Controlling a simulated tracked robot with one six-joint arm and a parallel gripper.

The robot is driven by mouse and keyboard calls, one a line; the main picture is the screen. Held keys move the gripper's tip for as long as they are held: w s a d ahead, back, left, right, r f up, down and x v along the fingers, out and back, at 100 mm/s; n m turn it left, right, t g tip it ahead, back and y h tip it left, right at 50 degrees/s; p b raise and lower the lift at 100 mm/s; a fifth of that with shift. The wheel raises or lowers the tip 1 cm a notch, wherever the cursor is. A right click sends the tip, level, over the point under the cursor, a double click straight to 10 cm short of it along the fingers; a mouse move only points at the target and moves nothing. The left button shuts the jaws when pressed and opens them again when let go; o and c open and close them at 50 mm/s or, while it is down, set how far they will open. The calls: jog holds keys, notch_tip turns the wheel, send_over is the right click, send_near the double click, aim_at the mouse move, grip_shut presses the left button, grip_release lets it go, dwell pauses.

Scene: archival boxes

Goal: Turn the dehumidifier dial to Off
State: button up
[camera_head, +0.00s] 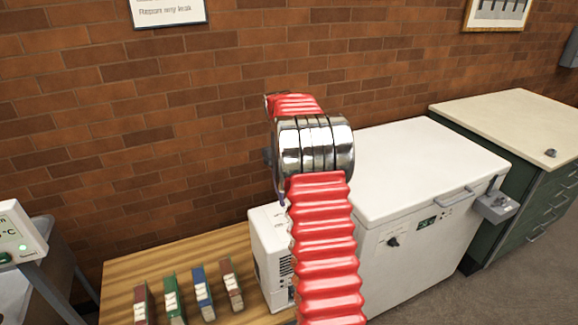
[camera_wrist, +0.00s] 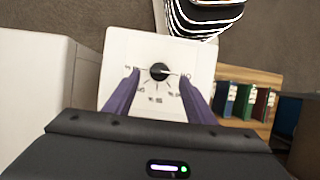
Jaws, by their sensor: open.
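The dehumidifier is the white box (camera_head: 266,252) on the wooden bench, partly hidden behind my red arm in the head view. Its white top panel (camera_wrist: 117,50) fills the middle of the wrist view. A round black dial (camera_wrist: 158,72) sits on that panel with small printed marks around it, too small to read surely. A thin pale line shows at the dial's right side. My gripper (camera_wrist: 159,75) is open, with one purple finger on each side of the dial. I cannot tell whether the fingers touch the panel. The head view hides the dial and fingers.
Several coloured binders (camera_head: 174,297) stand on the wooden bench (camera_head: 128,267) left of the dehumidifier. A white chest freezer (camera_head: 425,170) with its own knob stands close on the right. A green cabinet (camera_head: 531,200) is beyond it. A brick wall (camera_head: 150,120) runs behind.

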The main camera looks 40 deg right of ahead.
jog(key=a+v, duration=0.1)
jog(key=v, duration=0.8)
jog(key=shift+d, duration=0.5)
